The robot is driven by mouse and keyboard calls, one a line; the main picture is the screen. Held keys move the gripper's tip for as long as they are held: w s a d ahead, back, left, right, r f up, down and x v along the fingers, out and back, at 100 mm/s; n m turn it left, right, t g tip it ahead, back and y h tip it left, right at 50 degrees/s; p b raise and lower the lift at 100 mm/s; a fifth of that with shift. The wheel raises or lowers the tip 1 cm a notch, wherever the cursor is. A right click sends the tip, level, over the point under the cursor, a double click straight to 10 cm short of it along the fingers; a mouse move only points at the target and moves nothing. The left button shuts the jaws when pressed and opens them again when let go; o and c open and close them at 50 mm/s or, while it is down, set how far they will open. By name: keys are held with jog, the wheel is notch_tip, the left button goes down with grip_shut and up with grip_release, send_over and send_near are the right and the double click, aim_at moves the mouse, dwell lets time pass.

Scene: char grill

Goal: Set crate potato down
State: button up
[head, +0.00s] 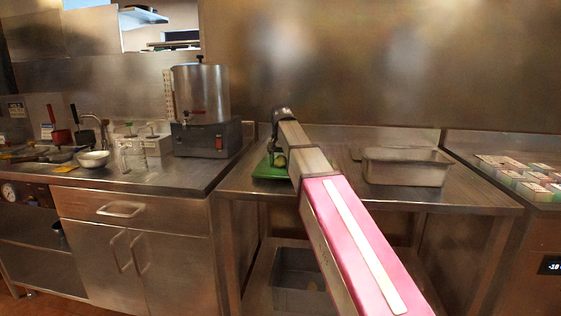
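My arm reaches over the middle steel table (460,197) to a green board or tray (262,172) at its left side. My gripper (279,152) is at the far end of the arm, low over the green surface, and is mostly hidden by the arm's own links. A small yellowish-green patch by the gripper may be the potato, but it is too small and covered to be sure. I cannot see the fingers or whether they hold anything.
A steel pan (407,170) stands right of my arm on the same table. A steel dispenser (202,100) and white bowl (93,159) stand on the left counter. Several small containers (520,175) sit at the right. A bin (297,285) is on the lower shelf.

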aim_at(280, 157)
jog(key=o, duration=0.3)
notch_tip(280, 157, up, 12)
jog(key=shift+r, duration=0.15)
dwell(0.4)
